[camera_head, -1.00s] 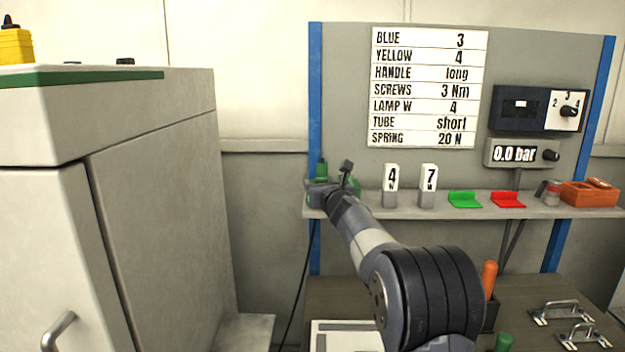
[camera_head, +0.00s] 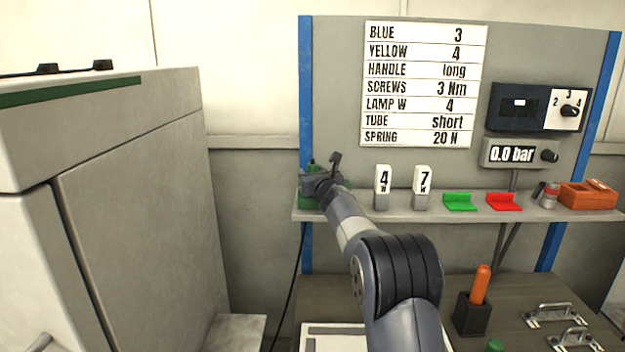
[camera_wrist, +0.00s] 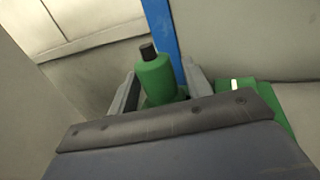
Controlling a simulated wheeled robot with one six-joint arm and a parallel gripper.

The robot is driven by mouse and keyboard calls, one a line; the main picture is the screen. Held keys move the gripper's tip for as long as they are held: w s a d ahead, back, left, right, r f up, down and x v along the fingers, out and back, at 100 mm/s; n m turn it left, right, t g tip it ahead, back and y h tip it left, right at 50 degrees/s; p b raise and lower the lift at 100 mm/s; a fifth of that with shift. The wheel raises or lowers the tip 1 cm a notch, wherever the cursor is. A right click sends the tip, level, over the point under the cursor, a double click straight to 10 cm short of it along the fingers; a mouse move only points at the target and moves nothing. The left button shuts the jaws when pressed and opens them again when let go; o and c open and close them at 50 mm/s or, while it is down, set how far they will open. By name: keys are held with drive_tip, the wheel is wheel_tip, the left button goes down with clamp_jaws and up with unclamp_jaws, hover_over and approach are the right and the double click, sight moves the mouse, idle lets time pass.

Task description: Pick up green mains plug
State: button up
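The green mains plug, a green body with a black top, stands at the left end of the shelf. In the wrist view the plug (camera_wrist: 155,78) rises between my two fingers, with narrow gaps visible beside it near the fingertips. My gripper (camera_head: 312,182) is at that shelf end in the head view, where it hides most of the plug; only a bit of green with a dark top shows behind it. In the wrist view my gripper (camera_wrist: 160,85) looks open around the plug. The plug's lower part is hidden by my gripper body.
Another green part (camera_wrist: 268,100) with a white strip lies right of my gripper. The shelf (camera_head: 450,214) also holds lamp blocks (camera_head: 382,188), a green bracket (camera_head: 459,202), a red bracket (camera_head: 503,202) and an orange box (camera_head: 588,194). A grey cabinet (camera_head: 135,200) stands close on the left.

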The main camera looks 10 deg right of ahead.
sight(316, 166)
drive_tip(key=c, duration=0.9)
drive_tip(key=shift+r, duration=0.1)
drive_tip(key=shift+r+p, duration=0.3)
drive_tip(key=shift+r, duration=0.1)
wheel_tip(316, 166, up, 3)
drive_tip(key=shift+r+p, duration=0.1)
drive_tip(key=shift+p, duration=1)
drive_tip(key=s+b, duration=0.1)
drive_tip(key=b, duration=0.1)
drive_tip(key=s+f+b, duration=0.1)
drive_tip(key=s, duration=0.1)
drive_tip(key=shift+s+d+b, duration=0.2)
drive_tip(key=shift+s+b, duration=0.05)
drive_tip(key=shift+b, duration=0.1)
drive_tip(key=s+b, duration=0.1)
drive_tip(key=s, duration=0.3)
drive_tip(key=s+d+b, duration=0.1)
drive_tip(key=s+b, duration=0.1)
drive_tip(key=s, duration=0.3)
drive_tip(key=s+b, duration=0.2)
drive_tip(key=s, duration=0.3)
drive_tip(key=shift+s+d+r, duration=0.2)
drive_tip(key=shift+d+r, duration=0.05)
drive_tip(key=shift+d, duration=0.1)
